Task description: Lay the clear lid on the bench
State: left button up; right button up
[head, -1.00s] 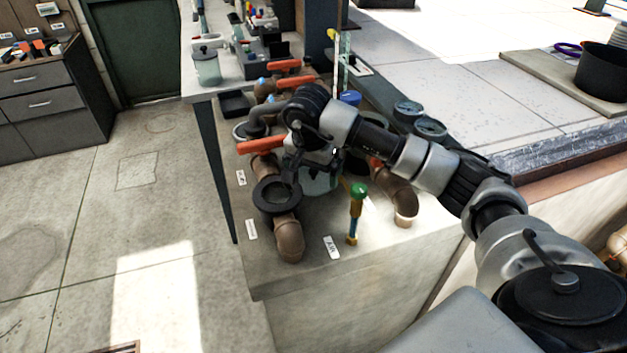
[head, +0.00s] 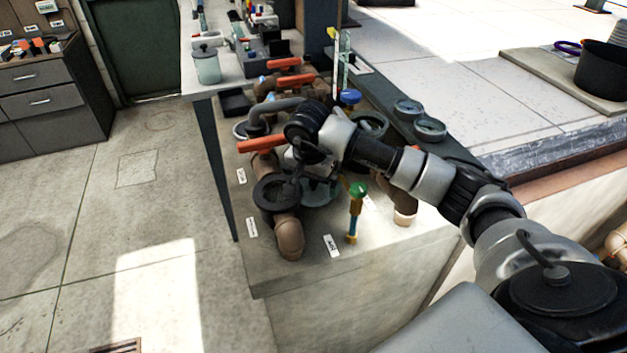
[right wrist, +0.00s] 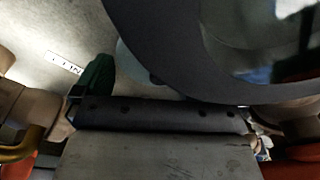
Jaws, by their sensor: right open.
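A round lid-like disc (head: 262,203) with a dark rim and see-through middle shows in the head view, over the brown pipe. In the right wrist view its dark rim (right wrist: 178,58) fills the upper right, very close. My right gripper (head: 297,181) is open beside the disc's right edge; I cannot tell whether they touch. A translucent round body (head: 319,193) sits just right of the gripper, partly hidden by it. The pale bench top (head: 199,88) stands behind, at upper left. My left gripper is out of view.
Brown pipes (head: 289,236) with orange handles stand on a concrete block. A green-topped valve (head: 357,192) is close right of the gripper. A lidded jar (head: 207,67) stands near the bench's front edge, with tools behind. Floor at left is clear.

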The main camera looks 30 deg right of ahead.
aim_at(310, 194)
notch_tip(310, 194, up, 12)
jog(key=a+b, duration=0.1)
jog(key=shift+s+a, duration=0.25)
jog(key=shift+s, duration=0.2)
jog(key=shift+f, duration=0.15)
